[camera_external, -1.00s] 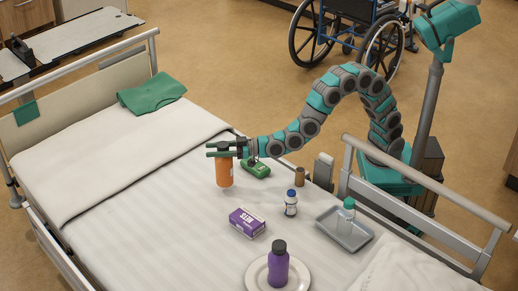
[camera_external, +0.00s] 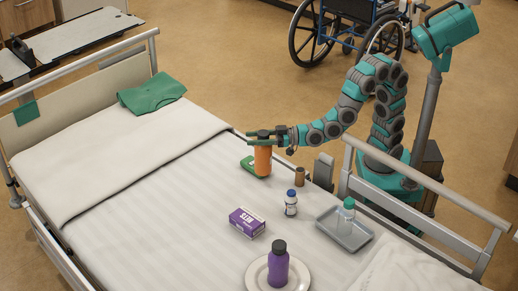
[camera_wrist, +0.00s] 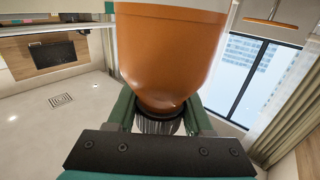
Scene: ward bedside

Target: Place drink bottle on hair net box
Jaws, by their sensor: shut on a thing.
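My gripper (camera_external: 264,137) is shut on the dark cap of an orange drink bottle (camera_external: 263,161) and holds it upright over the far right part of the bed. I cannot tell how high its base is above the sheet. In the wrist view the orange bottle (camera_wrist: 170,55) fills the middle, with its ribbed cap between the green fingers. The hair net box (camera_external: 247,222), purple and white with "NETS" lettering, lies on the sheet nearer the camera, apart from the bottle.
A green item (camera_external: 248,164) is partly hidden behind the bottle. A brown cup (camera_external: 299,177), a small blue-capped bottle (camera_external: 291,206), a grey tray (camera_external: 350,241) holding a clear green-capped bottle (camera_external: 345,218), and a plate (camera_external: 256,277) with a purple bottle (camera_external: 278,266) are around.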

